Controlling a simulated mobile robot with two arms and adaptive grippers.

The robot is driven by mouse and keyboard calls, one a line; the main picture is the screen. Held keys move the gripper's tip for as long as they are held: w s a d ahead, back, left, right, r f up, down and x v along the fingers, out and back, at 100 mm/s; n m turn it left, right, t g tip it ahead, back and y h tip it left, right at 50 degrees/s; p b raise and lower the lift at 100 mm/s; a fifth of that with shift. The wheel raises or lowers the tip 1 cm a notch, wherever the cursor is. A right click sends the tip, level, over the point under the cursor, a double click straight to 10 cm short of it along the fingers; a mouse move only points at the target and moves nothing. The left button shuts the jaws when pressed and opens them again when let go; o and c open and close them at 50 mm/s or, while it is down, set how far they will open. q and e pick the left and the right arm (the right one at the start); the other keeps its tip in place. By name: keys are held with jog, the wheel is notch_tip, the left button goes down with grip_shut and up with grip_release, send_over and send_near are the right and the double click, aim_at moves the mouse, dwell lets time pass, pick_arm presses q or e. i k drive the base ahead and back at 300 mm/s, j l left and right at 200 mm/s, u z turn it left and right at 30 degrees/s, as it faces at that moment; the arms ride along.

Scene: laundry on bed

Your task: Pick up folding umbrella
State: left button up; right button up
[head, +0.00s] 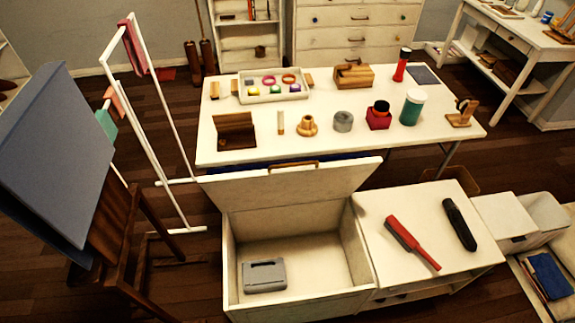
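A black, narrow, elongated object (459,224), which looks like the folding umbrella, lies on the white top of a low cabinet (440,266) at the right front. It lies tilted, its far end pointing up and slightly left. A red brush-like object (411,242) with a dark patch near its far end lies to its left, apart from it. Neither gripper shows in the head view, so I cannot see how they stand.
Left of the cabinet top, an open white chest (340,250) holds a grey box (264,276). Its raised lid (290,186) stands before a white table (300,127) with many small items. A white rack and a dark easel-like stand are at the left. Bins stand at the right.

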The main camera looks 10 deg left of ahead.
aim_at(455, 218)
jog(key=z, duration=1.35)
jog(key=i+l+u, duration=0.25)
jog(key=l+u, duration=0.3)
jog(key=i+j, duration=0.05)
